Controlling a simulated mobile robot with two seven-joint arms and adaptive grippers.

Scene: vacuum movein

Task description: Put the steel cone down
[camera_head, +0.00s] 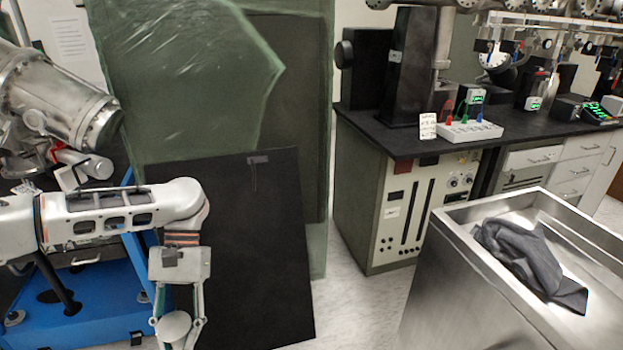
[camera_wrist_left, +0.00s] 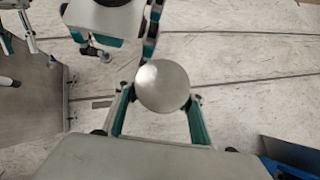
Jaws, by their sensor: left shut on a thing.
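The steel cone (camera_wrist_left: 162,87) shows in the left wrist view as a round grey metal disc, with the rest of its shape hidden. In the head view it is a pale disc (camera_head: 174,326) near the bottom edge. My left gripper (camera_head: 177,326) points down and is shut on the cone. Its two fingers also flank the disc in the left wrist view (camera_wrist_left: 160,100). A white and teal gripper, apparently my right one (camera_wrist_left: 115,40), shows at the top of the left wrist view. One finger reaches close to the cone; I cannot tell whether it touches.
A steel bin (camera_head: 480,300) with a dark cloth (camera_head: 530,262) stands at right. A black-topped bench (camera_head: 400,140) holds instruments. A dark panel (camera_head: 240,250) leans behind my left gripper. A blue frame (camera_head: 105,305) is at left. Pale floor (camera_head: 355,310) is open between panel and bin.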

